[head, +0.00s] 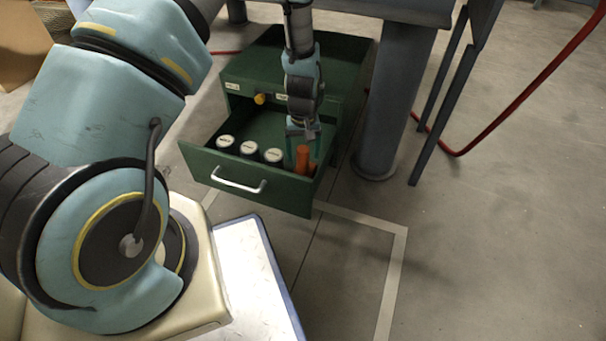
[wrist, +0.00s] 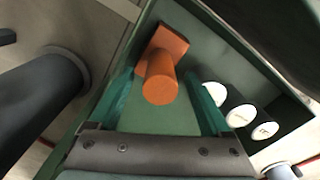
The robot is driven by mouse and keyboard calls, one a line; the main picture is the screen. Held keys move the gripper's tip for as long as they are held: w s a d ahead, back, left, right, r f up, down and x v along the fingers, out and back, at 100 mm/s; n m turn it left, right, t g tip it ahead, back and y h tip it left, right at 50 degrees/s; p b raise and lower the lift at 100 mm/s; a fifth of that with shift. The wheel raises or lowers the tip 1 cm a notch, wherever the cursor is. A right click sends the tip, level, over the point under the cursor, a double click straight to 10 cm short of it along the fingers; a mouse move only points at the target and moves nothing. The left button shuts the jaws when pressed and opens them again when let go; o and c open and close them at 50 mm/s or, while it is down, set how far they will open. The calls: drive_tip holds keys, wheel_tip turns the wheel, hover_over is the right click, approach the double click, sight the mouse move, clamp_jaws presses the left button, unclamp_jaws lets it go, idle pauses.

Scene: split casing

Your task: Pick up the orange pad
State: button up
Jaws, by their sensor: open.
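The orange pad (head: 303,158) is inside the open green drawer (head: 198,165), near its right front corner in the head view. In the wrist view the orange pad (wrist: 161,78) shows as a round post with a flat block behind it. My gripper (head: 302,140) is in the drawer by the pad. In the wrist view my gripper (wrist: 158,100) has its two teal fingers apart, one on each side of the orange post. I cannot tell whether either finger touches it. Part of the pad is hidden behind a finger in the head view.
Several white-topped dark cylinders (head: 249,148) stand in a row left of the pad, close to my gripper. The drawer's walls are close around. A grey table leg (head: 385,130) and a red hose (head: 520,98) are to the right. The floor in front is clear.

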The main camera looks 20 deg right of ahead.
sight(304, 167)
wheel_tip(304, 167, down, 3)
drive_tip(key=shift+b, duration=0.45)
clamp_jaws()
idle(0.3)
idle(0.8)
